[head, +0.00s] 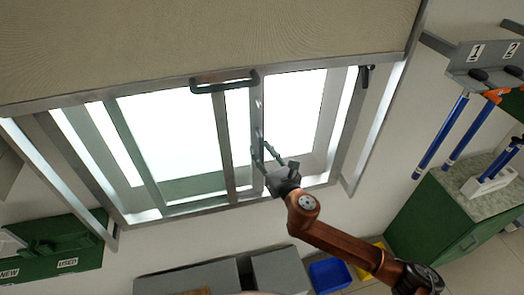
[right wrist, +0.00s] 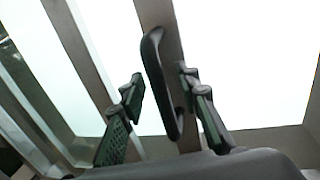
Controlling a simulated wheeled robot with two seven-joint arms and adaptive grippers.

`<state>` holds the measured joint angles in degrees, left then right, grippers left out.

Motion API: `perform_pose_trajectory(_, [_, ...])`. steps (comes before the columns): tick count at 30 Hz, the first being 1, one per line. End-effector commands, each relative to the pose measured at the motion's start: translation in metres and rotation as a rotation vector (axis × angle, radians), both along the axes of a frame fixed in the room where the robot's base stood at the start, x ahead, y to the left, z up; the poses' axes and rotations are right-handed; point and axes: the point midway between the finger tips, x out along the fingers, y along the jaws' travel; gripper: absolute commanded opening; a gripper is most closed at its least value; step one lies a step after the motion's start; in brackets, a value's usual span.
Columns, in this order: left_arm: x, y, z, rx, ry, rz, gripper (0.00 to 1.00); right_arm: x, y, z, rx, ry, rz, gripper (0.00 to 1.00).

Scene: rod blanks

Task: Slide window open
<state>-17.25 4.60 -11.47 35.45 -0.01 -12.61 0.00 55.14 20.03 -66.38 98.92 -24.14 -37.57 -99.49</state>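The window (head: 222,150) has a grey metal frame and bright white panes, with upright sash bars at its left and middle. A dark upright handle (right wrist: 160,85) is on a grey sash bar (right wrist: 158,14) in the right wrist view. My right gripper (head: 262,151) is at the middle sash bar in the head view. In the right wrist view its two fingers (right wrist: 162,86) stand apart, one on each side of the handle, with gaps visible. In the head view the handle is hard to make out behind the fingers. My left gripper is not in view.
A beige panel with a dark bar handle (head: 225,82) is above the window. A small black latch (head: 367,74) is at the frame's right. Green bins (head: 60,245) stand lower left, grey boxes (head: 190,279) and a blue bin (head: 330,274) below. A green cabinet (head: 432,215) and hanging blue-handled tools (head: 441,135) are right.

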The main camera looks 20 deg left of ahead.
Motion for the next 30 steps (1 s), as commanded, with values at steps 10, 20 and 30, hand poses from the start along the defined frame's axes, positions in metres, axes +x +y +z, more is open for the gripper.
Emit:
perform_pose_trajectory(10, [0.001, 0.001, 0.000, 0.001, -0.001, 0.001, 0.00, -0.019, -0.019, 0.000, 0.000, 0.000, 0.001, 0.30])
perform_pose_trajectory(20, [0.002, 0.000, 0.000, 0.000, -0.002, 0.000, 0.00, -0.067, -0.067, -0.001, -0.001, 0.001, 0.001, 0.30])
perform_pose_trajectory(30, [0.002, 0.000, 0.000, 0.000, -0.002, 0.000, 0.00, -0.085, -0.085, 0.000, 0.000, 0.000, 0.000, 0.30])
